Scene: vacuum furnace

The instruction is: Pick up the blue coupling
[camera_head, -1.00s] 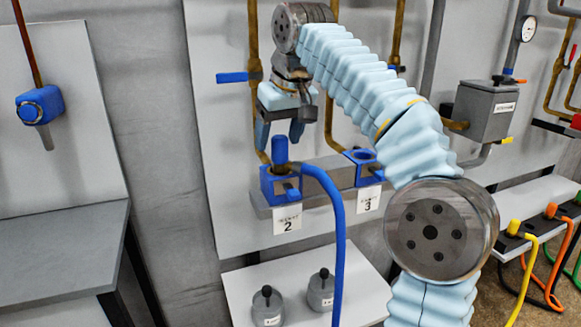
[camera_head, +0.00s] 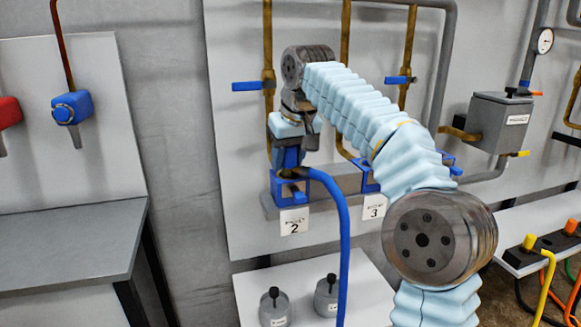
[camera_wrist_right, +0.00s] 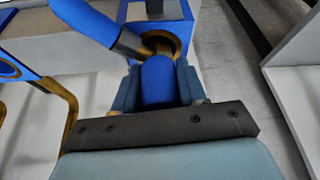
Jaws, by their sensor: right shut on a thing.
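The blue coupling (camera_head: 291,157) is at the socket block marked 2 (camera_head: 291,188), with its blue hose curving out to the right and down. My right gripper (camera_head: 289,163) points down and is shut on the coupling. In the right wrist view the coupling (camera_wrist_right: 158,82) sits between the two fingers. The round socket opening (camera_wrist_right: 160,42) shows just beyond it, and the hose (camera_wrist_right: 84,22) runs to the upper left. I cannot tell how far the coupling sits in the socket. My left gripper is not in view.
A socket block marked 3 (camera_head: 371,183) stands just right, partly behind my right arm. Blue-handled valves (camera_head: 247,87) are on the pipes above. A shelf below holds two grey knobbed weights (camera_head: 274,307). A grey table (camera_head: 70,245) stands at left.

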